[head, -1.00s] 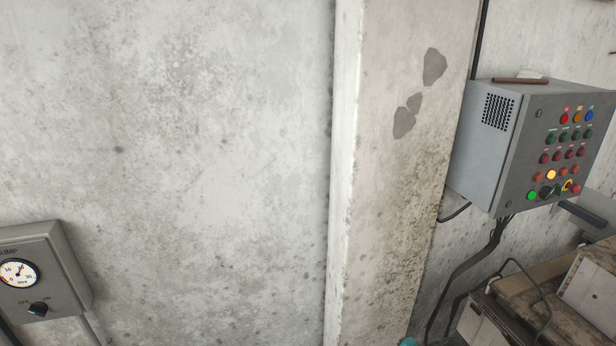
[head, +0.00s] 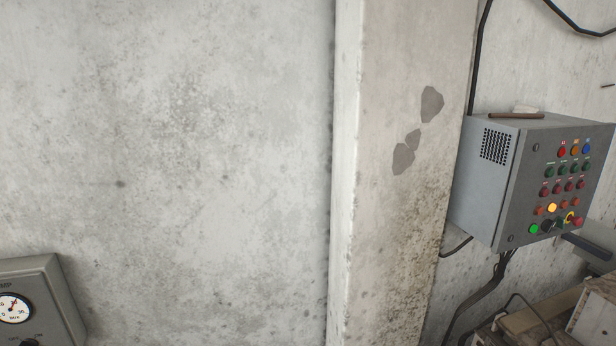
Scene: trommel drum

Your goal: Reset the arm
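Neither my arm nor my gripper shows in the head view. How the arm is posed and whether the gripper is open or shut cannot be seen.
A grey control box (head: 522,180) with several coloured buttons hangs on the wall right of a concrete pillar (head: 390,230). A yellow light and a green light glow on it. A gauge box (head: 38,275) is cut off at lower left. A cluttered bench (head: 530,325) shows at lower right. Bare wall (head: 170,150) fills the left.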

